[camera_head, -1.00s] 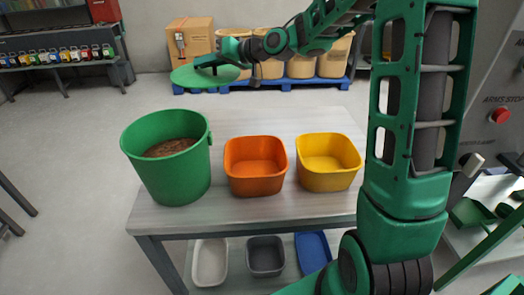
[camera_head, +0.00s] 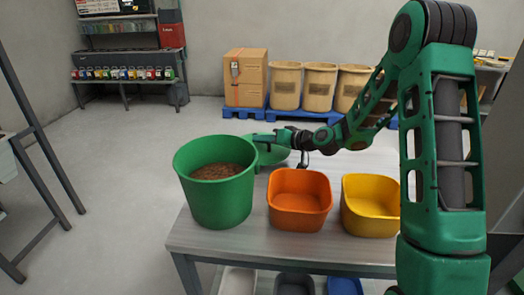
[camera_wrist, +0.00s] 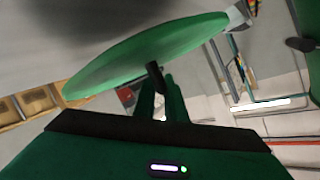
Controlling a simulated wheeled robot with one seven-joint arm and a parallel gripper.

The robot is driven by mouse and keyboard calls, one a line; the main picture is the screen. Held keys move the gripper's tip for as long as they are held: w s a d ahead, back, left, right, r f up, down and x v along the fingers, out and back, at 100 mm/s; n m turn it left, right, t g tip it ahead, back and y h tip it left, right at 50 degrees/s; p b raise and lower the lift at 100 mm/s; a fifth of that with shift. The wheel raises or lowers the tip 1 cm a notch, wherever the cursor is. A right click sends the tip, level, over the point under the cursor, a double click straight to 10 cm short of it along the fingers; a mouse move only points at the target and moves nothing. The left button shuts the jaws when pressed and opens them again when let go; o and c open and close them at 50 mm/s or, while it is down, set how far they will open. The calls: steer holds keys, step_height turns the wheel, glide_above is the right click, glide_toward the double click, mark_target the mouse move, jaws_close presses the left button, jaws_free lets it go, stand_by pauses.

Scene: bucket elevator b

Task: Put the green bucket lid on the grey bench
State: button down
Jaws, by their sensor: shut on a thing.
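The green bucket lid (camera_head: 274,157) is a flat round disc, seen in the head view just right of and behind the green bucket (camera_head: 215,185); the bucket hides its left part. In the wrist view the lid (camera_wrist: 140,58) is tilted and fills the space beyond my gripper (camera_wrist: 155,76). The grey bench (camera_head: 235,243) carries the open bucket, which holds brown material. I cannot tell how high the lid is above the bench.
An orange bin (camera_head: 300,218) and a yellow bin (camera_head: 370,222) stand on the bench right of the bucket. Below are several small bins. Tan barrels (camera_head: 285,85) and a cardboard box (camera_head: 246,75) stand on blue pallets behind. Floor at left is open.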

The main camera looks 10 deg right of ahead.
mark_target(264, 147)
step_height(264, 147, down, 4)
steer(key=shift+r, duration=0.25)
steer(key=c, duration=1.8)
jaws_free()
steer(key=v, duration=1.1)
steer(key=shift+s+d+r, duration=0.1)
steer(key=shift+d, duration=0.05)
steer(key=shift+s+d+r, duration=0.15)
steer(key=shift+s+d, duration=0.05)
steer(key=shift+s, duration=0.1)
